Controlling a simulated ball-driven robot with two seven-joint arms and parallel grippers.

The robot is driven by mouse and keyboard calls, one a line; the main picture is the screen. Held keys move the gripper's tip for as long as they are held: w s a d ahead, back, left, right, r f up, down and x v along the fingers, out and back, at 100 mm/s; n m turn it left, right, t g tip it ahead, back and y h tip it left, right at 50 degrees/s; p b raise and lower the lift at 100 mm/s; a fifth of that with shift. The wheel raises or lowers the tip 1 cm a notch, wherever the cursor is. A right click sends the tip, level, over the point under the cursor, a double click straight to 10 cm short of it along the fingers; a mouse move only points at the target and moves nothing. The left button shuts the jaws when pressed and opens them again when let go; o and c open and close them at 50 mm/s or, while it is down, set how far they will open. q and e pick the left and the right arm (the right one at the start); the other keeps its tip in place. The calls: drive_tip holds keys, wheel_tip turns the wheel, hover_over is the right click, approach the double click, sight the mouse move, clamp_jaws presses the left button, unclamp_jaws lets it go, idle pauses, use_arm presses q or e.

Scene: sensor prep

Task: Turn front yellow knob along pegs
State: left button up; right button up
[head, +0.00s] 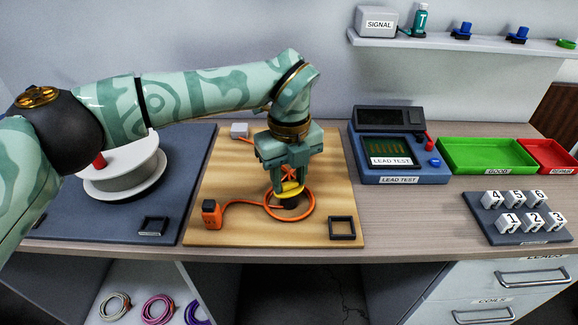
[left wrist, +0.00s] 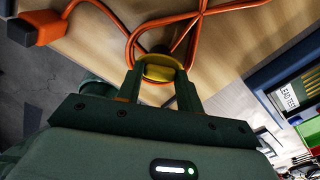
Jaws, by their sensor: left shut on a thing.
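The front yellow knob (head: 290,188) sits on a dark base (head: 288,203) on the wooden board (head: 220,170). My left gripper (head: 284,190) points down from above and is shut on the knob. In the left wrist view the yellow knob (left wrist: 160,68) is between the two fingers of my left gripper (left wrist: 160,80). An orange cable (head: 312,202) loops around the knob's base and runs left to an orange plug block (head: 212,214). The cable crosses itself behind the knob. Other pegs cannot be made out behind the gripper. My right gripper is not in view.
A white block (head: 240,130) is at the board's back and an empty black square frame (head: 342,228) at its front right. A white spool (head: 128,165) stands left. The lead tester (head: 396,145), green tray (head: 490,155) and numbered blocks (head: 512,220) are right.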

sight(289, 182)
use_arm(q)
drive_tip(key=n+p, duration=0.8)
drive_tip(key=shift+r, duration=0.35)
drive_tip(key=n+p, duration=0.2)
drive_tip(key=n, duration=0.1)
drive_tip(key=shift+f+p, duration=0.1)
drive_tip(key=shift+p, duration=0.3)
drive_tip(key=shift+f+n+p, duration=0.1)
drive_tip(key=shift+n+p, duration=0.45)
drive_tip(key=shift+n, duration=0.25)
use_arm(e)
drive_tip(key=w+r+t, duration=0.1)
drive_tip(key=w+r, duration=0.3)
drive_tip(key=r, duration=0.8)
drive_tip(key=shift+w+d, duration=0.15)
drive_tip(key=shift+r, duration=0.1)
use_arm(q)
drive_tip(key=o, duration=1)
drive_tip(key=shift+f, duration=0.1)
wheel_tip(289, 182, up, 16)
drive_tip(key=p, duration=0.2)
drive_tip(key=shift+p, duration=0.3)
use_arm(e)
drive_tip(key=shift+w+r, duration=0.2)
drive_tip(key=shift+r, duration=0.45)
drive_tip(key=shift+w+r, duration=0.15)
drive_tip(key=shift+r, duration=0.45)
